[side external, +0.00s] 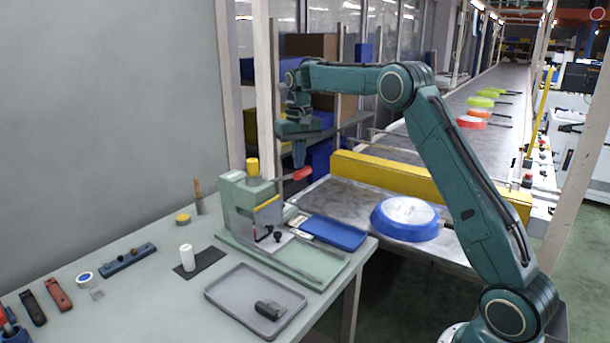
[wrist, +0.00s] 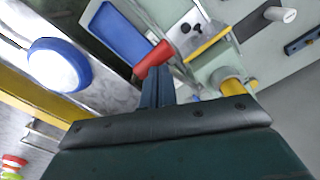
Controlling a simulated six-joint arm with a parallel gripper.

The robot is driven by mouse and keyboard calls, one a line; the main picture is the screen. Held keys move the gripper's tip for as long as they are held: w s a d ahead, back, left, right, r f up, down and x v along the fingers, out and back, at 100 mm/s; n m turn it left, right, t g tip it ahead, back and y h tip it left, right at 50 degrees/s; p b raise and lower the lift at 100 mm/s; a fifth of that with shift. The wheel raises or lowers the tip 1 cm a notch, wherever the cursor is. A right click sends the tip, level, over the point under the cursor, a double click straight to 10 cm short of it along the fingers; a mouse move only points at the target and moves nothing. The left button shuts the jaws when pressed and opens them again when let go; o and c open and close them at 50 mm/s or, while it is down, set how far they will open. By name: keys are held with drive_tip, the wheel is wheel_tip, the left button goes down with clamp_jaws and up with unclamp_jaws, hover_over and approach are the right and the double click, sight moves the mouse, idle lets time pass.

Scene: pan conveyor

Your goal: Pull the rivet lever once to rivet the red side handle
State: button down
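The green rivet press (side external: 238,208) stands upright on its base plate on the table, with a yellow cap (side external: 252,167) on top. Its lever's red grip (side external: 302,174) sticks out to the right; in the wrist view the red grip (wrist: 153,58) lies across the fingertips. My gripper (side external: 299,162) points down just above the grip. Its two fingers (wrist: 157,80) are close together with nothing visible between them. I cannot tell whether they touch the grip.
A blue tray (side external: 333,232) lies right of the press. A blue pan (side external: 405,218) sits on the metal surface by the yellow rail (side external: 400,178). A grey tray (side external: 222,292) holds a dark block. A white cylinder (side external: 187,258) stands at front left. Several pans lie on the far conveyor.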

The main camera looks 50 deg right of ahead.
drive_tip(key=shift+s+f, duration=0.1)
drive_tip(key=shift+f, duration=0.55)
drive_tip(key=shift+s+f, duration=0.1)
drive_tip(key=shift+f, duration=0.1)
drive_tip(key=shift+s+f, duration=0.35)
drive_tip(key=shift+f, duration=0.4)
drive_tip(key=shift+s+f, duration=0.35)
drive_tip(key=shift+f, duration=0.45)
drive_tip(key=shift+s+f, duration=0.35)
drive_tip(key=shift+f, duration=0.55)
